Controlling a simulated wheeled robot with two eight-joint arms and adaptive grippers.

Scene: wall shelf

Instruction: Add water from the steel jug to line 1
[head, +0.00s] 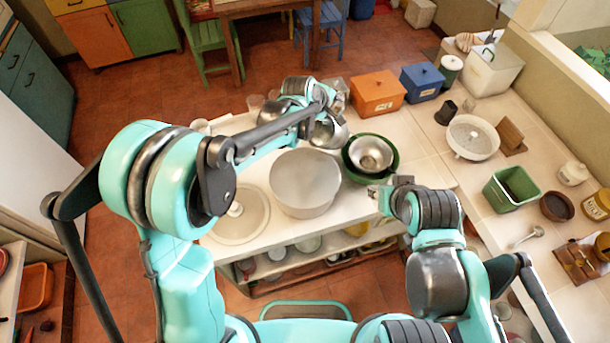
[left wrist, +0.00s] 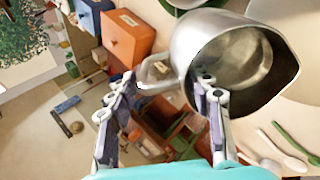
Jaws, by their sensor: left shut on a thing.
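My left gripper (head: 322,100) is shut on the steel jug (head: 328,133), above the back of the white counter, behind the large grey pot (head: 305,180). In the left wrist view the jug (left wrist: 205,45) looks tilted, its mouth facing right. Its handle (left wrist: 155,80) is between the fingers of my left gripper (left wrist: 165,88). A paler patch shows inside the jug; I cannot tell whether it is water. The pot stands open and I see no line 1 in it. My right gripper (head: 380,196) is right of the pot; its fingers are too small to judge.
A round lid (head: 240,218) lies left of the pot. A green bowl (head: 390,172) holding a steel bowl (head: 371,153) stands right of it. Orange (head: 378,95) and blue (head: 421,84) boxes stand behind. A white colander (head: 472,137) and green bin (head: 510,188) are further right.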

